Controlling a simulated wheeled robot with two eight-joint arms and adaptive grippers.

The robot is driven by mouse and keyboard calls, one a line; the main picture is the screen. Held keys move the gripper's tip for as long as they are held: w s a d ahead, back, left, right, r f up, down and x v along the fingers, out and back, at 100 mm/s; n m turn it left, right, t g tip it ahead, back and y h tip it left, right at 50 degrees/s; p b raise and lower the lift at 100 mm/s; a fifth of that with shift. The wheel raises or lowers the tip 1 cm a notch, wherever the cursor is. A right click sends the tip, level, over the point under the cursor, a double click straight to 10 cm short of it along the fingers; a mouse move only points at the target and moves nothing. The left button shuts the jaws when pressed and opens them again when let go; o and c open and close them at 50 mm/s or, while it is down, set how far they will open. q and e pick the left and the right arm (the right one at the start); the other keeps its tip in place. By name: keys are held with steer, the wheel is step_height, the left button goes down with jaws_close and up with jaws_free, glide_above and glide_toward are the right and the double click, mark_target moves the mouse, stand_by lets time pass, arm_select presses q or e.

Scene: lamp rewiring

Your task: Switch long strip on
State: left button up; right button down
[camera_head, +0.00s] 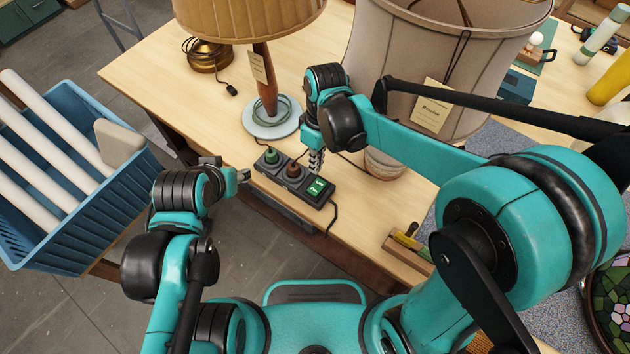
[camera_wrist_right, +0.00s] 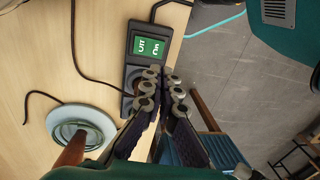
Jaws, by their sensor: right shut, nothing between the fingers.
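A black power strip (camera_head: 290,181) lies along the table's near edge. A green plug (camera_head: 271,156) and a reddish-brown plug (camera_head: 293,170) stand in its sockets. A green panel (camera_head: 317,187) with white characters is at its right end; the panel also shows in the right wrist view (camera_wrist_right: 145,45). My right gripper (camera_head: 316,168) is shut and empty, pointing down over the strip close behind the panel. In the wrist view its fingertips (camera_wrist_right: 161,86) cover part of the strip; contact cannot be told. My left gripper (camera_head: 243,176) is left of the strip, apart from it; its jaw state is unclear.
A lamp with a tan shade (camera_head: 250,15) and pale round base (camera_head: 271,118) stands behind the strip. A large beige shade (camera_head: 400,50) is behind my right arm. Cables lie around the strip. A blue crate (camera_head: 95,215) with white tubes is at left.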

mark_target(313, 192)
steer(key=f+b, duration=0.1)
steer(key=f, duration=0.2)
steer(key=f+b, duration=0.1)
steer(key=f, duration=0.2)
steer(key=s+f+b, duration=0.1)
steer(key=f, duration=0.3)
steer(key=shift+a, duration=0.4)
steer(key=shift+s+a+f+t+b, duration=0.1)
steer(key=shift+s+f+t+b, duration=0.1)
steer(key=shift+f+t+b, duration=0.25)
steer(key=shift+r, duration=0.15)
steer(key=shift+w, duration=0.15)
steer(key=shift+w+d+r, duration=0.3)
steer(key=shift+w+d, duration=0.2)
steer(key=shift+w, duration=0.05)
